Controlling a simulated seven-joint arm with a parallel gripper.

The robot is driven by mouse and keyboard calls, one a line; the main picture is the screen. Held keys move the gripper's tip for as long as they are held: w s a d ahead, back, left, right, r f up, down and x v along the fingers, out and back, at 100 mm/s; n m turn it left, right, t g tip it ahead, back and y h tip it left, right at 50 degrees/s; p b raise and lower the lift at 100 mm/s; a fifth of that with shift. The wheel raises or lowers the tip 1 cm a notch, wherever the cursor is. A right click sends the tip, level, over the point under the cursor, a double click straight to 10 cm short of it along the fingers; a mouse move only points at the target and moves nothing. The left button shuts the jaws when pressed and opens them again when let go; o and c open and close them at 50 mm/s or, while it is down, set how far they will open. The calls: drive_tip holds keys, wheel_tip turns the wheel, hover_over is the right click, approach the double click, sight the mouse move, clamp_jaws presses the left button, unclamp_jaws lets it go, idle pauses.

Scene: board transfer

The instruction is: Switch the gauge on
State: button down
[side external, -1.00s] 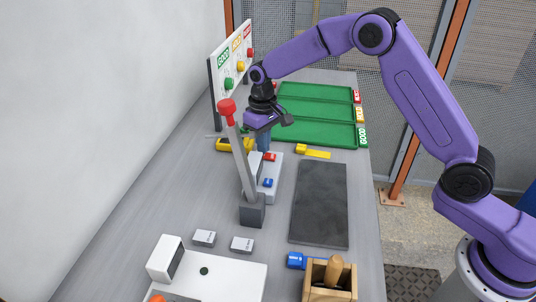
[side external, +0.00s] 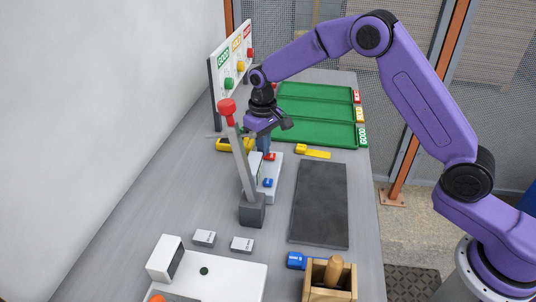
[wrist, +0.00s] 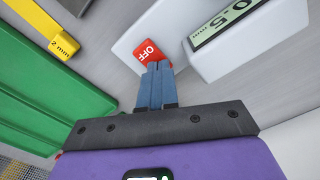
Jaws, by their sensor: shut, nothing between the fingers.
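The gauge (side external: 275,172) is a white device on the bench, with a red key and a blue key (side external: 267,183). In the wrist view the red key (wrist: 143,47) reads OFF. Beside it, the display (wrist: 225,22) shows dark digits, partly cut off by the frame edge. My gripper (wrist: 158,67) has its blue fingers together and empty. The fingertips are at the red key's near edge and overlap it in the picture; I cannot tell whether they touch. In the side view my gripper (side external: 264,151) points down over the far end of the gauge.
A grey post with a red top (side external: 227,107) stands close in front of my gripper. Green trays (side external: 315,112) lie beyond. A yellow feeler strip (side external: 315,154), a dark mat (side external: 320,204) and a wooden box (side external: 346,285) are to the right.

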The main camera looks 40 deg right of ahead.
drive_tip(key=shift+r, duration=3.45)
drive_tip(key=s+r+n, duration=0.2)
drive_tip(key=s, duration=0.7)
drive_tip(key=s+r+n, duration=0.2)
drive_tip(key=s+n, duration=0.1)
drive_tip(key=s, duration=0.7)
drive_tip(key=s+d+n, duration=0.2)
drive_tip(key=s+d, duration=0.3)
drive_tip(key=s, duration=0.5)
drive_tip(key=s+d+f+n, duration=0.1)
drive_tip(key=s+d, duration=0.4)
drive_tip(key=s, duration=0.5)
drive_tip(key=shift+s+d+f+n, duration=0.25)
drive_tip(key=shift+s+n, duration=0.1)
drive_tip(key=shift+n, duration=0.45)
drive_tip(key=shift+w+a, duration=0.1)
